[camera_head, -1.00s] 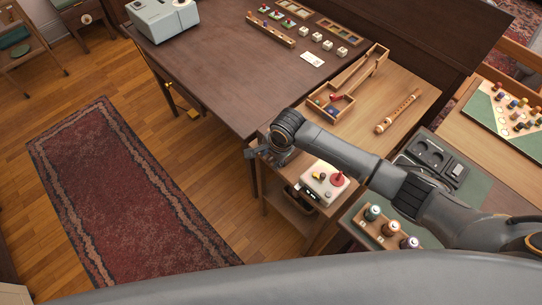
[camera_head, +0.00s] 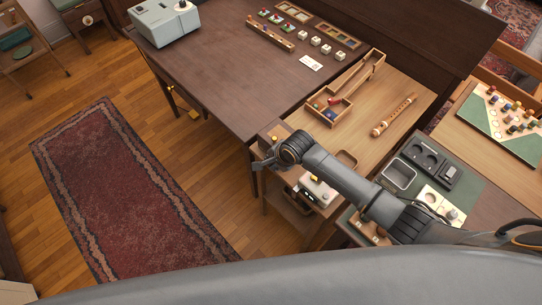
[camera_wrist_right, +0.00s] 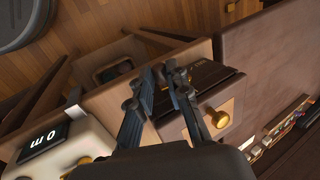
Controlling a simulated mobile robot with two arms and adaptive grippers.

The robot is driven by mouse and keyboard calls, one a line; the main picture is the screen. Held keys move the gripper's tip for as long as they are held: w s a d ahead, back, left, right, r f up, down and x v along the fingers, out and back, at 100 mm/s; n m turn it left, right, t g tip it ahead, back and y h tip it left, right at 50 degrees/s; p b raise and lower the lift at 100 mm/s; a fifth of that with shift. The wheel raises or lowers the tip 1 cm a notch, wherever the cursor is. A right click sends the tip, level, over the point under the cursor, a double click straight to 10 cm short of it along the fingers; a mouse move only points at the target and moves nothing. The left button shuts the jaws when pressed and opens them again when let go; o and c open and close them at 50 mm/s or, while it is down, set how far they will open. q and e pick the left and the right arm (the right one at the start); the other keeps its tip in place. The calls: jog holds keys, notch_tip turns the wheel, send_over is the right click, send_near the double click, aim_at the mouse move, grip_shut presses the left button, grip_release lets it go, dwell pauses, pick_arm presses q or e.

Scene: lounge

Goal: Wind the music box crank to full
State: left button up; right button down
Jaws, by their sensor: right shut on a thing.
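A small wooden box (camera_head: 270,131), which looks like the music box, sits at the corner of the light wooden table. A brass knob (camera_wrist_right: 217,117) shows on its face in the wrist view. My right gripper (camera_head: 261,163) is at the box's near left side. In the wrist view its two dark fingers (camera_wrist_right: 161,73) are close together beside the box, the knob to the right of them. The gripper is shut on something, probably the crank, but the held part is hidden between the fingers. My left gripper is in neither view.
A pale device (camera_head: 318,188) with a display stands close under my right arm; it also shows in the wrist view (camera_wrist_right: 70,150). A wooden flute (camera_head: 394,115) and a divided tray (camera_head: 331,114) lie behind the arm. The rug (camera_head: 125,185) area is clear.

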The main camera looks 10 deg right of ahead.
jog(key=shift+s+f, duration=0.25)
jog(key=shift+d+f+t+y+b, duration=0.1)
jog(key=shift+f+t+y+b, duration=0.3)
jog(key=shift+t+y+b, duration=0.5)
jog(key=shift+d+f+t+y+b, duration=0.1)
jog(key=shift+f+t+y+b, duration=0.5)
jog(key=shift+t, duration=0.5)
jog(key=shift+r, duration=0.25)
jog(key=c, duration=1.3)
grip_release()
jog(key=shift+a, duration=0.1)
jog(key=shift+w+r, duration=0.1)
